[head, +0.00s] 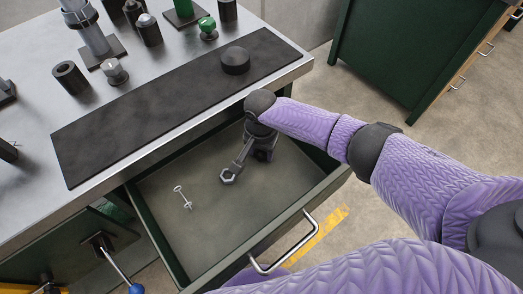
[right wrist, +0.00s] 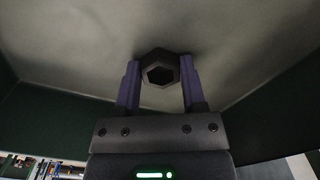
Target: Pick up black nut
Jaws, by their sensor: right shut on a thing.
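The black nut is a dark hexagonal ring. In the head view the nut (head: 227,176) is at the tips of my right gripper, inside the open drawer (head: 160,205). In the right wrist view the nut (right wrist: 144,70) sits between the two fingers, with its hole facing the camera. My right gripper (head: 232,172) is shut on it; its fingers also show in the right wrist view (right wrist: 160,78). I cannot tell whether the nut touches the drawer floor. My left gripper is not in view.
A small pale metal piece (head: 183,198) lies in the drawer, left of the nut. The drawer's front with its handle (head: 290,248) is pulled out. Above is the bench with a black mat (head: 130,121), a black round knob (head: 235,60) and several cylindrical parts.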

